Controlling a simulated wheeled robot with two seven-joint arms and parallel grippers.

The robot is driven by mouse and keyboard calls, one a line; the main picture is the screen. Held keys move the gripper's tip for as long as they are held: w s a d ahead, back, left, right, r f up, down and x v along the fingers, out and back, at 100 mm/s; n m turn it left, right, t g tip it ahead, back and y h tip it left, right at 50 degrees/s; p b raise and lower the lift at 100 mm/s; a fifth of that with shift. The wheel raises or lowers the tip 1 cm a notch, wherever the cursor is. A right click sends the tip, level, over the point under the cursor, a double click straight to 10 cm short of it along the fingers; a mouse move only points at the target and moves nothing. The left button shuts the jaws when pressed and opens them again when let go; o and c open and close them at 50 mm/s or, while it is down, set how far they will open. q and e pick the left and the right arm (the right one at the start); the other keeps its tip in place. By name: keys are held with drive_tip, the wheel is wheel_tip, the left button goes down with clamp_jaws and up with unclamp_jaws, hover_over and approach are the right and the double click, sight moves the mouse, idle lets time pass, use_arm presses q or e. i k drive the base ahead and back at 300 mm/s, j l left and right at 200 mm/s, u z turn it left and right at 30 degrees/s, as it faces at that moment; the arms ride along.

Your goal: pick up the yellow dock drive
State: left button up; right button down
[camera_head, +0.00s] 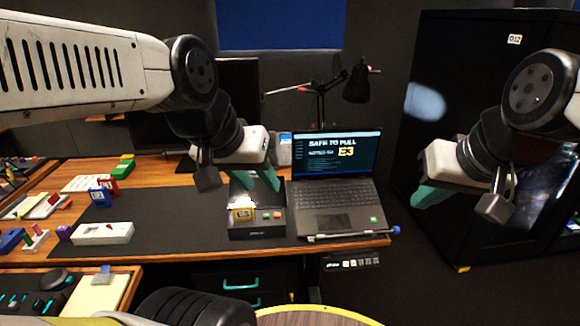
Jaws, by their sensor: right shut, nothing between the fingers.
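The yellow dock drive (243,214) sits in the left part of a dark dock (258,233) near the table's front edge, left of the laptop. A small orange and green piece (271,215) is beside it on the dock. My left gripper (262,183) is above and behind the drive, its teal fingers apart and nothing visible between them. It is not touching the drive as far as I can see. My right gripper (428,196) hangs right of the table, in front of the black cabinet, shut and empty.
An open laptop (335,205) stands right of the dock, its screen reading "SAFE TO PULL" and "E3". A white block (102,233) and red and blue pieces (101,194) lie on the left. The dark mat (175,220) between is clear. A desk lamp (357,80) stands behind.

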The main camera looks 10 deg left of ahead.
sight(241, 212)
drive_tip(key=j+u, duration=0.35)
drive_tip(key=i+u, duration=0.15)
drive_tip(key=u, duration=0.2)
drive_tip(key=i+j+u, duration=0.15)
drive_tip(key=u, duration=0.2)
drive_tip(key=j, duration=0.1)
